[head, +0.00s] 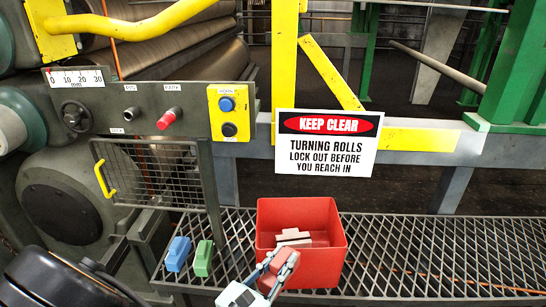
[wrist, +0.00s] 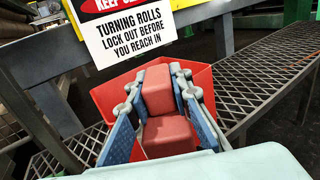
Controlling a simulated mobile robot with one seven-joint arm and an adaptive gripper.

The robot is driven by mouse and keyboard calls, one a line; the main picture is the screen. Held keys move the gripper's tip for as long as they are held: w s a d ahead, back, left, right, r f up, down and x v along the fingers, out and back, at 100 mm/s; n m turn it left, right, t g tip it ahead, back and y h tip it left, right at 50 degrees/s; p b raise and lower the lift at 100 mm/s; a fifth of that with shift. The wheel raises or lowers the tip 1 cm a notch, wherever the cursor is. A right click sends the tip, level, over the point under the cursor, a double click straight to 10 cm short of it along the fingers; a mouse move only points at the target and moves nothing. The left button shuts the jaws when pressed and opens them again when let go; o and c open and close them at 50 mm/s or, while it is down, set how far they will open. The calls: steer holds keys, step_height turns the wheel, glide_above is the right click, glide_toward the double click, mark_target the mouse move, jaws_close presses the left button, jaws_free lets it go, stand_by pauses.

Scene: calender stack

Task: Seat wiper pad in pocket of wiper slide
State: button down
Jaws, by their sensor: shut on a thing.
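My gripper (head: 277,268) is shut on a dark red stepped pad, apparently the wiper pad (wrist: 167,134). In the wrist view the pad has a taller block at its far end and sits between the two blue-faced fingers (wrist: 158,100). In the head view the gripper and pad are in front of the red bin (head: 322,270), overlapping its lower left corner; height above the grating is unclear. A blue pad (head: 178,253) and a green pad (head: 203,258) stand on the grating to the left. I cannot make out the wiper slide's pocket for certain.
The red bin holds pale blocks (head: 293,238). The grating shelf (head: 440,250) is clear to the right. At left stand the roll machine, its panel (head: 150,107), and a mesh guard (head: 150,172) with yellow handle. A keep-clear sign (head: 327,143) hangs behind the bin.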

steer(key=w+d+r+m+g+h, duration=0.2)
steer(key=w+d, duration=0.2)
steer(key=d, duration=0.2)
steer(key=w+d+r+m+g+h, duration=0.1)
steer(key=w+d+r+g+h, duration=0.1)
steer(key=w+d+r, duration=0.1)
steer(key=w+d, duration=0.1)
steer(key=d, duration=0.1)
steer(key=shift+w+d+r+m, duration=0.15)
steer(key=shift+d+r+m, duration=0.15)
steer(key=shift+d+m, duration=0.1)
